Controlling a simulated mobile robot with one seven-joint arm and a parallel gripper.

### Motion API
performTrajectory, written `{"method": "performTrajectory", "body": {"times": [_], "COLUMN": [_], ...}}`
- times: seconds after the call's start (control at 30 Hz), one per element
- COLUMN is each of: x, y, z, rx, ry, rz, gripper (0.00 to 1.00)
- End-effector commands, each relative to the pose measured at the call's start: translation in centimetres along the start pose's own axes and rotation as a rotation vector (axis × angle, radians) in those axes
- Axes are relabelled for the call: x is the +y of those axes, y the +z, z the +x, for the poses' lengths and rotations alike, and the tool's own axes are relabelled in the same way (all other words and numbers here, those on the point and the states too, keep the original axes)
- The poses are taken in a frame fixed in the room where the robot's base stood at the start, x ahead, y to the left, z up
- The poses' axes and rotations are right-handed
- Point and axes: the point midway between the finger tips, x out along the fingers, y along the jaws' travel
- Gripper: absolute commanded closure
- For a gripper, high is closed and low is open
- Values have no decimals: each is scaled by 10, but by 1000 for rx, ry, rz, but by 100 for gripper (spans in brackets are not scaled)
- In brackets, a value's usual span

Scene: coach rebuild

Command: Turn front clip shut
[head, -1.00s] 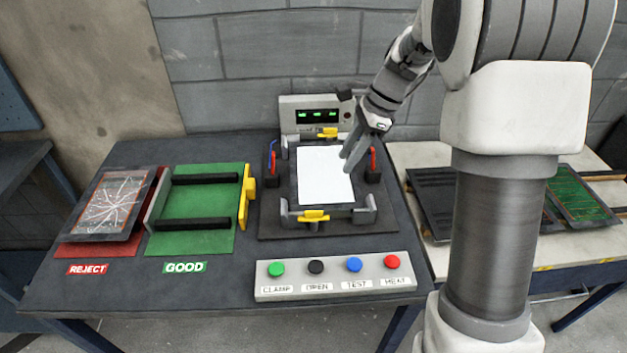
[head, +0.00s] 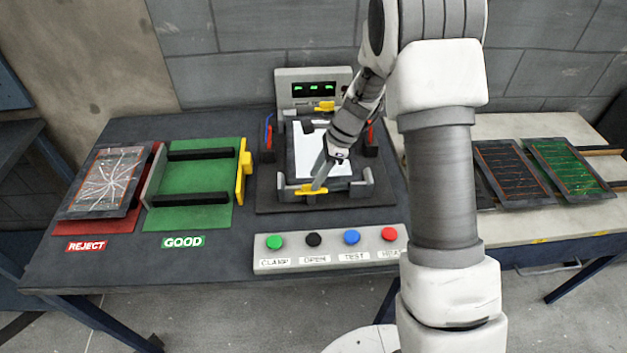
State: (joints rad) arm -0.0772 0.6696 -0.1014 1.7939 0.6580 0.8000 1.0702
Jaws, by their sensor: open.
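The front clip (head: 311,190) is a yellow bar at the near edge of the test fixture (head: 270,201), lying roughly left to right in the picture. My gripper (head: 319,181) is open, pointing down right at the clip. Its fingers overlap the clip's right half in the picture; whether they touch it I cannot tell. A white panel (head: 309,160) lies in the fixture, partly hidden by my arm. Another yellow clip (head: 325,106) sits at the back of the fixture.
A button box (head: 332,260) with green, black, blue and red buttons stands in front of the fixture. A green GOOD rack (head: 205,217) and a red REJECT tray (head: 126,224) with a cracked panel are left. Framed panels (head: 568,168) lie on the right table.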

Motion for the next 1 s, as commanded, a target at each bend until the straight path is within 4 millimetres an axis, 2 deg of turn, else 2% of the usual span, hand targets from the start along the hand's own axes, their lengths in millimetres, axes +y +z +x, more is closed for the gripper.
{"method": "performTrajectory", "body": {"times": [0.1,0.2,0.53,0.77,1.0], "x": [0,0,0,0,0], "y": [0,0,0,0,0], "z": [15,22,24,24,24], "rx": [0,0,0,0,0], "ry": [1,0,-1,-1,0], "rz": [0,0,0,0,0], "gripper": [57,57,57,99,100]}}
